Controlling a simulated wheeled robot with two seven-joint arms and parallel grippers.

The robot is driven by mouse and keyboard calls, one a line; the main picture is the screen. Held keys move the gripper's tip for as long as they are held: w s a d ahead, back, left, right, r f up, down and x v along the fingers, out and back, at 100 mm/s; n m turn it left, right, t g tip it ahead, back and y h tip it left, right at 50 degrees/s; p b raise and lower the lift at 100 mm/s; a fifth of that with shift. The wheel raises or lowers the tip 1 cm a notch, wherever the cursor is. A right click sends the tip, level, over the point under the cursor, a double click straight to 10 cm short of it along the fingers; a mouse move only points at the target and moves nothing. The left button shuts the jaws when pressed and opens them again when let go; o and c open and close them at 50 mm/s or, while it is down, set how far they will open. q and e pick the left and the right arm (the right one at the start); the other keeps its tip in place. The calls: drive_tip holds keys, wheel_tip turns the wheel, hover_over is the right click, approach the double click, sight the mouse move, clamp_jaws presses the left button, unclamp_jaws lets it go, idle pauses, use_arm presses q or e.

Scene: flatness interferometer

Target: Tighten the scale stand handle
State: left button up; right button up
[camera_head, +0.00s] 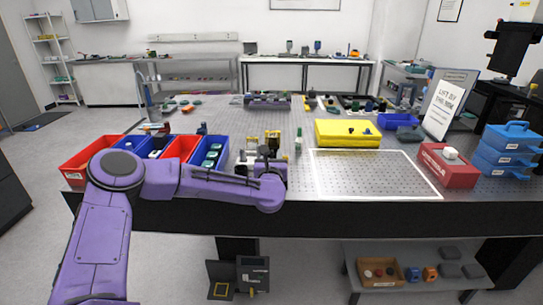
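My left arm comes in from the lower left and reaches over the front edge of the optical table (300,196). My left gripper (270,148) is at the table's front middle, dark and small in the picture. Whether its fingers are open or shut cannot be made out. It is close to small yellow-topped pieces (252,144) standing on the table, and it partly hides them. I cannot tell which small part is the scale stand or its handle, or whether the gripper touches it. My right gripper is not in view.
Red and blue bins (88,152) stand left of the gripper. A yellow case (347,133), a white-outlined empty area (372,172), a red box (447,165), stacked blue cases (507,150) and a sign (449,104) are to the right. A lower shelf (420,280) holds small parts.

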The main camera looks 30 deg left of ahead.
use_arm(q)
clamp_jaws()
drive_tip(key=shift+m, duration=0.3)
drive_tip(key=m+b, duration=0.1)
drive_tip(key=m, duration=0.1)
drive_tip(key=m+b, duration=0.1)
drive_tip(key=m, duration=0.1)
drive_tip(key=m+b, duration=0.1)
drive_tip(key=m, duration=0.1)
drive_tip(key=shift+w+d+f+m, duration=0.15)
drive_tip(key=shift+d+m, duration=0.15)
drive_tip(key=m, duration=0.4)
drive_tip(key=shift+w+d+f+m, duration=0.1)
drive_tip(key=shift+d+m, duration=0.05)
drive_tip(key=shift+m, duration=0.15)
drive_tip(key=m, duration=0.5)
drive_tip(key=shift+f, duration=0.3)
drive_tip(key=shift+m, duration=0.4)
